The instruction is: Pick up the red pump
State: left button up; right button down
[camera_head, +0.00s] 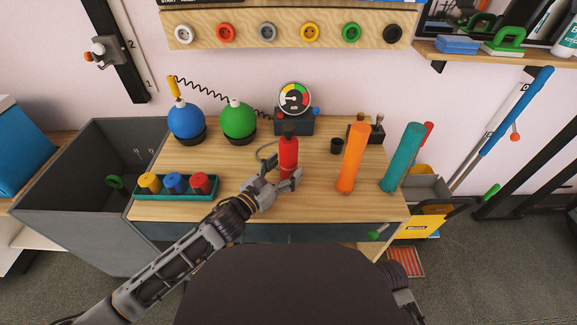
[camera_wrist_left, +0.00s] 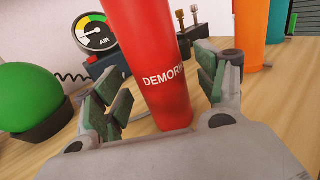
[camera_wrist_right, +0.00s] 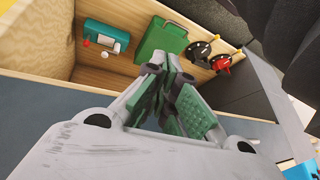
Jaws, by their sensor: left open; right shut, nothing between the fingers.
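The red pump (camera_head: 288,156) is an upright red cylinder with a dark top, standing on the wooden table in the head view. In the left wrist view the red pump (camera_wrist_left: 152,60) carries white lettering and stands between the finger pads. My left gripper (camera_head: 287,183) is open around the pump's lower part. In the left wrist view the left gripper (camera_wrist_left: 165,100) has a finger on each side, with gaps visible. My right gripper (camera_wrist_right: 172,100) is shut and empty in the right wrist view, near an open wooden compartment.
An air gauge (camera_head: 294,98) stands behind the pump. An orange cylinder (camera_head: 352,158) and a teal cylinder (camera_head: 402,158) stand to the right. Green (camera_head: 238,118) and blue balls (camera_head: 186,119) stand left. A green tray (camera_head: 205,190) holds three coloured pieces.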

pick_arm(q)
jog(key=shift+w+d, duration=0.4)
jog(key=shift+w, duration=0.15)
jog(key=shift+w+d, duration=0.3)
pick_arm(e)
jog(key=shift+s+f, duration=0.25)
jog(key=shift+f, duration=0.7)
jog(key=shift+w+a+r, duration=0.15)
jog(key=shift+r, duration=0.1)
pick_arm(q)
jog(key=shift+c, duration=0.7)
jog(key=c, duration=1.2)
jog(key=shift+c, duration=1.3)
jog(key=shift+r, duration=0.1)
grip_shut()
